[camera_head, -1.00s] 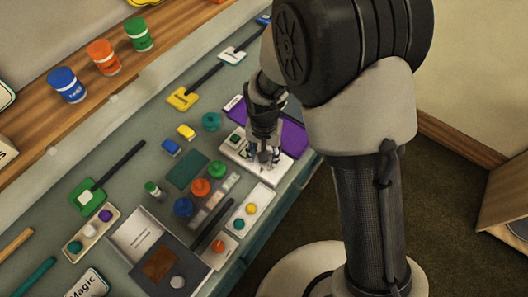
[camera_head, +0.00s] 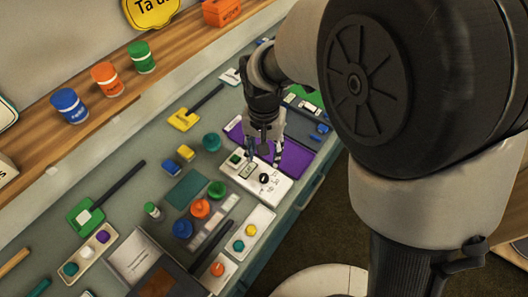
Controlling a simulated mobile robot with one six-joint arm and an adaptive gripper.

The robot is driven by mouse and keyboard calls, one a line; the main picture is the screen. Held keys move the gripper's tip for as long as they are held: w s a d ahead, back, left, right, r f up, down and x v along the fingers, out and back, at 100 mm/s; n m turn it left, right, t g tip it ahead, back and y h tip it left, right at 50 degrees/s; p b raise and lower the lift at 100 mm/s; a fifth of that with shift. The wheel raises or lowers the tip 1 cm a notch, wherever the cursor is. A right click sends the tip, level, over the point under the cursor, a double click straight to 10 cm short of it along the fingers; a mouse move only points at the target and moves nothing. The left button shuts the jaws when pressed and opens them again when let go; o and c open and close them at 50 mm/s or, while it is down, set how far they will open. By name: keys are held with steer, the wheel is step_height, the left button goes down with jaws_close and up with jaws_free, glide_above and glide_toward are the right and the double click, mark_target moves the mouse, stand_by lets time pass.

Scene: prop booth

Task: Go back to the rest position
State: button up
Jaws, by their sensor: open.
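My gripper (camera_head: 264,155) hangs from my arm, fingers pointing down, above the white panel (camera_head: 268,190). The panel carries a green square (camera_head: 235,159), a small display and a black knob (camera_head: 264,178). The gripper is open, and I see nothing between its fingers. A purple mat (camera_head: 294,160) lies behind and to the right of it. I cannot tell exactly how high the fingertips are above the panel or mat.
Blue, orange and green jars (camera_head: 105,79) stand on a wooden shelf (camera_head: 40,135) at the left. Round coloured pieces (camera_head: 200,208) and a white tray (camera_head: 250,231) lie in front of the panel.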

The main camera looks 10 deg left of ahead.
steer(key=s+d+r+t, duration=0.2)
steer(key=s+d+r, duration=0.2)
steer(key=d+r, duration=0.4)
steer(key=s+d+r+t, duration=0.1)
steer(key=s+d+r, duration=0.2)
steer(key=d+r, duration=0.55)
steer(key=s+d+t, duration=0.1)
steer(key=s+d, duration=0.6)
steer(key=shift+f+t, duration=0.2)
steer(key=shift+t, duration=0.1)
steer(key=shift+s+d+f, duration=0.1)
steer(key=shift+s+d, duration=0.05)
steer(key=shift+s, duration=0.2)
